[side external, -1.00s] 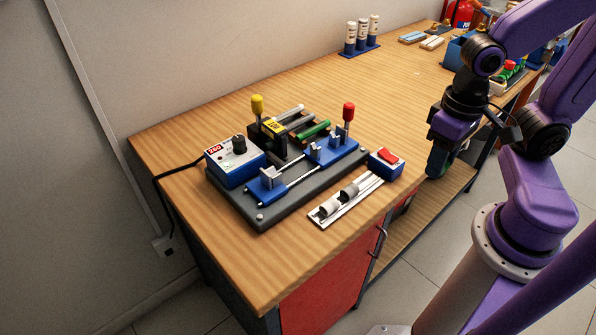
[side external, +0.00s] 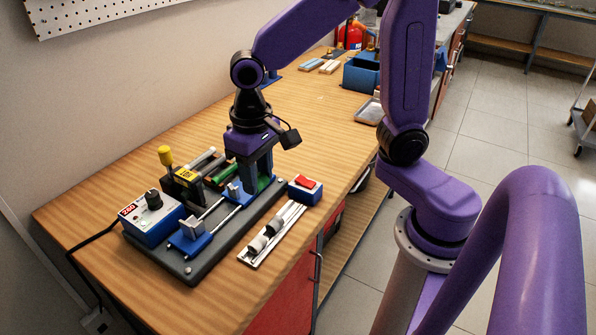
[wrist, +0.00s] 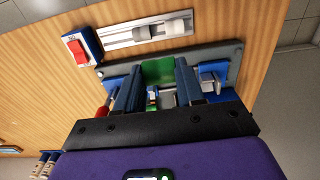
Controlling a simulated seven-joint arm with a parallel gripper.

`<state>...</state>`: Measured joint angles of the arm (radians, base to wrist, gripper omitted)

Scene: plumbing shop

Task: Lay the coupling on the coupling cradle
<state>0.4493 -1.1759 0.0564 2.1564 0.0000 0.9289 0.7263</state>
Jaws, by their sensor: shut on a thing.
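My gripper (side external: 260,182) is over the right end of the dark-based bench machine (side external: 190,274), its fingers pointing down. In the wrist view, a green piece (wrist: 158,72) sits between its two fingers and appears gripped; it looks like the coupling. The same green shows by the fingers in the side view (side external: 265,183). Below and beside the fingers are the machine's blue clamp parts (side external: 189,238) with metal jaws (wrist: 212,82). I cannot tell which part is the coupling cradle, nor whether the green piece touches anything below.
A red knob (wrist: 103,111) is close to a finger.

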